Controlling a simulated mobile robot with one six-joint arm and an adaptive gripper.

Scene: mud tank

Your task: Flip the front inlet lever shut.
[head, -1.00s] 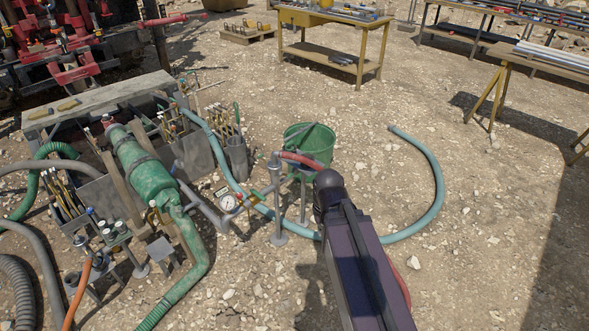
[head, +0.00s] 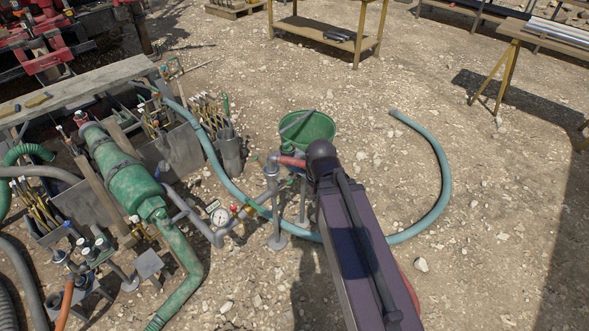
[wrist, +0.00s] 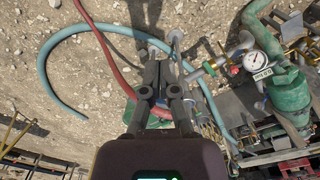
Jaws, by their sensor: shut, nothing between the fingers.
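My gripper (wrist: 164,64) is in the wrist view, its two dark fingers close together and empty, pointing at the pipework. In the head view my arm hides it. A grey pipe with a round white pressure gauge (head: 220,217) carries small red and yellow valve handles (head: 236,208). The gauge (wrist: 256,62) and the handles (wrist: 235,69) also show in the wrist view, right of my fingers and apart from them. I cannot tell for sure which handle is the front inlet lever, or how it is turned.
A green pump body (head: 130,182) lies left of the gauge. A green bucket (head: 308,130) stands behind the pipe. A blue hose (head: 443,185) curves over the gravel at right. A yellow workbench (head: 322,31) stands at the back. The gravel at right is mostly clear.

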